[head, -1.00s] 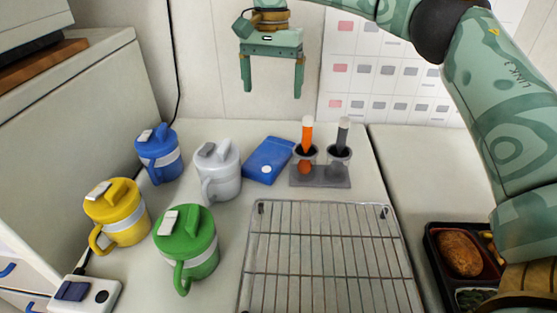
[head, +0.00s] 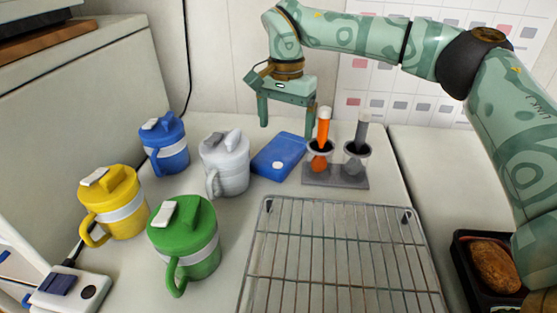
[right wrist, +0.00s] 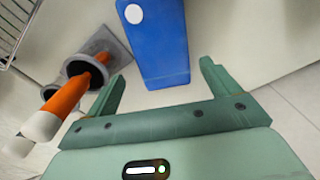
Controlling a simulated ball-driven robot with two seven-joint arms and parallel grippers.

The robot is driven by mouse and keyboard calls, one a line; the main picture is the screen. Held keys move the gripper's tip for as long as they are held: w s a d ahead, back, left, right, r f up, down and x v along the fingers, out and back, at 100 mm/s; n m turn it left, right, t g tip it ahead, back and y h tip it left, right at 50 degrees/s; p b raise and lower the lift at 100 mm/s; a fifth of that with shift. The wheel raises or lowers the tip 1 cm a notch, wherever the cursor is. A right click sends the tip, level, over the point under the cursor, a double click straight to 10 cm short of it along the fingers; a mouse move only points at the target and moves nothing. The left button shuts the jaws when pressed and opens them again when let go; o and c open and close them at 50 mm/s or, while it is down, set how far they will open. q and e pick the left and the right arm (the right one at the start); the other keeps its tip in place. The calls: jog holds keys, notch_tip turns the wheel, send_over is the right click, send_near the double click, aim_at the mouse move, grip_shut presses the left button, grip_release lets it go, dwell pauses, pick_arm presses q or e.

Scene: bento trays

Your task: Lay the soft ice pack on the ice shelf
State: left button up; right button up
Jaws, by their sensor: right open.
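The soft ice pack is a flat blue slab (head: 279,157) with a small white dot, lying on the counter between the white mug and the tube holder. My right gripper (head: 288,124) is open and empty, fingers pointing down, above and behind the pack's far end. In the right wrist view the blue pack (right wrist: 152,45) lies ahead of the open fingertips (right wrist: 162,76), roughly in line with the gap. A bare wire rack (head: 338,245) stands at the front middle; I cannot tell whether it is the ice shelf. My left gripper is not in view.
Right of the pack, a grey holder (head: 335,176) carries an orange tube (head: 323,128) and a grey tube (head: 361,130), close to my right fingers. Blue, white (head: 226,165), yellow and green (head: 185,238) mugs stand left. A bento tray (head: 462,260) is at right.

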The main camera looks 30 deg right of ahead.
aim_at(282, 147)
jog(key=shift+f, duration=0.4)
jog(key=f+b, duration=0.2)
jog(key=f, duration=0.1)
jog(key=f+b, duration=0.1)
jog(key=f, duration=0.1)
jog(key=shift+w+a+b, duration=0.15)
jog(key=shift+a+b, duration=0.15)
jog(key=shift+b, duration=0.05)
jog(key=shift+r, duration=0.15)
jog(key=c, duration=1.1)
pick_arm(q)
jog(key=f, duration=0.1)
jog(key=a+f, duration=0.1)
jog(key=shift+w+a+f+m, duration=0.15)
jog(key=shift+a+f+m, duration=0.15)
pick_arm(e)
jog(key=shift+o, duration=0.2)
jog(key=shift+r, duration=0.1)
